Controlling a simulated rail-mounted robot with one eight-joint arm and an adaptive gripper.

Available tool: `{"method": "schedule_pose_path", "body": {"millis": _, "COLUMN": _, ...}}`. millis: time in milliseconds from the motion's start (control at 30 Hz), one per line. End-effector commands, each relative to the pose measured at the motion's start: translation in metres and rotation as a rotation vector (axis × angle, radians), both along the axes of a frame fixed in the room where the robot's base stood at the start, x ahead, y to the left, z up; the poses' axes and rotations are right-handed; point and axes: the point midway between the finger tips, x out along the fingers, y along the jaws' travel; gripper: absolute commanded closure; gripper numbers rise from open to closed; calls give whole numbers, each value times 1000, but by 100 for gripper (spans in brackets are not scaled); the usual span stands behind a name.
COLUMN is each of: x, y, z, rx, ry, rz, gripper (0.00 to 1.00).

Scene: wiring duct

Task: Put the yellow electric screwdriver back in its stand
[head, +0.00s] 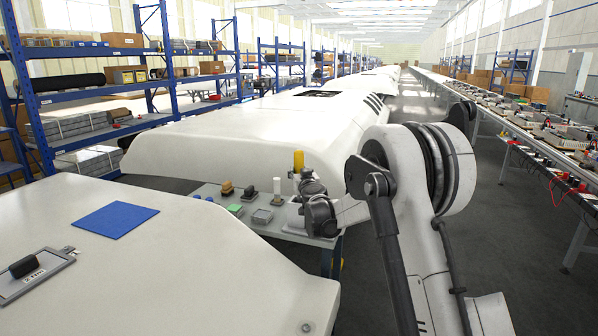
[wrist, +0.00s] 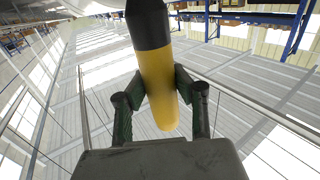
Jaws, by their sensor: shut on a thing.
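The yellow electric screwdriver (wrist: 160,85) has a yellow body with a rounded end and a black section at the other end. My gripper (wrist: 158,92) is shut on its yellow body, one finger on each side. In the head view the screwdriver's yellow end (head: 298,161) points upward above the small table, beside my gripper (head: 308,181). Its lower part is hidden or too small to tell there. I cannot make out the stand for certain among the small items on the table, and my arm covers the table's right part.
The small grey table (head: 208,190) carries a brown-topped item (head: 227,187), a green block (head: 235,209), a white upright piece (head: 277,185) and a grey box (head: 262,216). Large white casings stand in front and behind.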

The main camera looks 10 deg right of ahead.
Motion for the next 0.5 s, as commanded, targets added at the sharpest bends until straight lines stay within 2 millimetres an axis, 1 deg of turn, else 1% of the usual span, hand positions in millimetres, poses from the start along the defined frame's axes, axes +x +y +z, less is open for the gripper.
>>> {"method": "schedule_pose_path", "body": {"millis": 500, "x": 0, "y": 0, "z": -24, "rx": 0, "ry": 0, "rz": 0, "gripper": 100}}
